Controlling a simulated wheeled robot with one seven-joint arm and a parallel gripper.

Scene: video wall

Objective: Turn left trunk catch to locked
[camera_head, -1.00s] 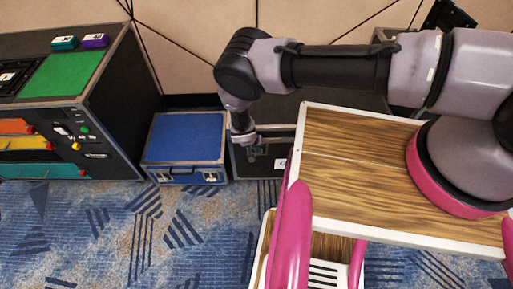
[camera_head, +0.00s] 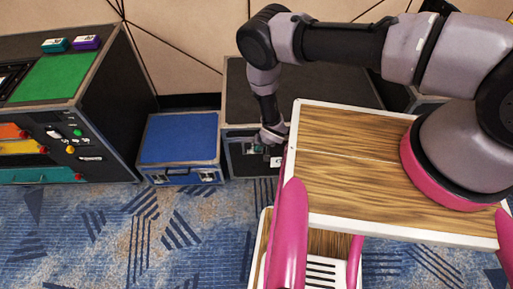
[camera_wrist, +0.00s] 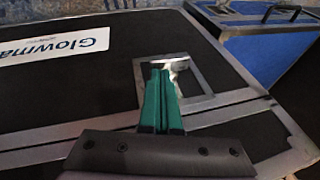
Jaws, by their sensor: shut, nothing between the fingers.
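The black trunk (camera_head: 237,95) with metal edging stands against the wall, partly hidden behind my arm and wooden deck. Its left catch shows in the wrist view as a silver piece (camera_wrist: 180,64) in a rectangular metal-framed plate, near the corner facing the blue case. In the head view the catch plate (camera_head: 250,148) is small and partly hidden. My gripper (camera_head: 270,140) is at the trunk's front, just right of that plate. In the wrist view its green fingers (camera_wrist: 160,72) are shut together and empty, with the tips beside the silver piece. I cannot tell whether they touch it.
A blue case (camera_head: 180,138) stands left of the trunk; it shows in the wrist view too (camera_wrist: 265,50). A black cabinet (camera_head: 110,95) with a green top panel (camera_head: 55,77) is farther left. A white label (camera_wrist: 53,53) is on the trunk. Patterned carpet in front is clear.

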